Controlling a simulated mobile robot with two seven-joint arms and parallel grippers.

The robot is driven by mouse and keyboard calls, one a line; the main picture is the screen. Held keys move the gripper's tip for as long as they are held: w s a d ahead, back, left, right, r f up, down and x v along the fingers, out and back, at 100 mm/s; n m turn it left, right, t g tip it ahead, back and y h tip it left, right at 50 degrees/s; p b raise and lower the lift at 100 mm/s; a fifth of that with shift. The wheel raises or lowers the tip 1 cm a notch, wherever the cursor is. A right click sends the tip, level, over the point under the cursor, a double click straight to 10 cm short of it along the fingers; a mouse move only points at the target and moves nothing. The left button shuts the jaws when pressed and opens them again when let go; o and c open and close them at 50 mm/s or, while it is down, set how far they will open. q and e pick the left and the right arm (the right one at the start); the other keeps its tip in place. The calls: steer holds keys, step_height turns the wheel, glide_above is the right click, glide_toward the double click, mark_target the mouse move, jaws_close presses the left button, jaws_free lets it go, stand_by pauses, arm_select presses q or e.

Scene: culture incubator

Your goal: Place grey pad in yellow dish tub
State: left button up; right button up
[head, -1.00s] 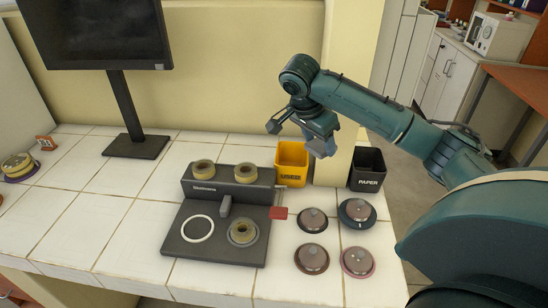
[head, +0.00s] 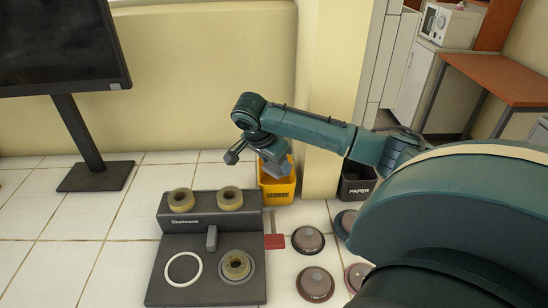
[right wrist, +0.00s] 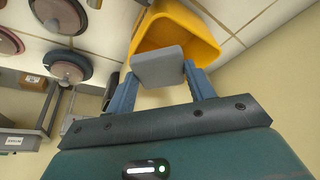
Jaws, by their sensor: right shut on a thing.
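The yellow dish tub (head: 279,192) stands on the tiled counter against the wall, right of the dark grey device. My right gripper (head: 277,165) is over the tub's opening, pointing down, and partly hides it. In the right wrist view my right gripper (right wrist: 160,78) is shut on the grey pad (right wrist: 158,68), a flat light-grey piece between its blue fingers. The yellow tub (right wrist: 207,28) opens just beyond the pad there. The exact height of the pad against the tub's rim is hard to tell. My left gripper is not in view.
The dark device (head: 203,276) holds several tan rings. Several domed discs (head: 315,283) lie on the counter to its right, partly behind my arm. A black bin marked PAPER (head: 357,184) stands right of the tub, beyond the wall pillar. A monitor (head: 62,45) stands at left.

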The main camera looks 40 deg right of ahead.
steer(key=shift+f, duration=1.05)
steer(key=shift+f, duration=0.1)
steer(key=o, duration=0.9)
steer(key=shift+r, duration=0.2)
steer(key=v, duration=1.1)
steer(key=shift+a+r, duration=0.15)
steer(key=shift+r, duration=0.25)
steer(key=shift+a, duration=0.1)
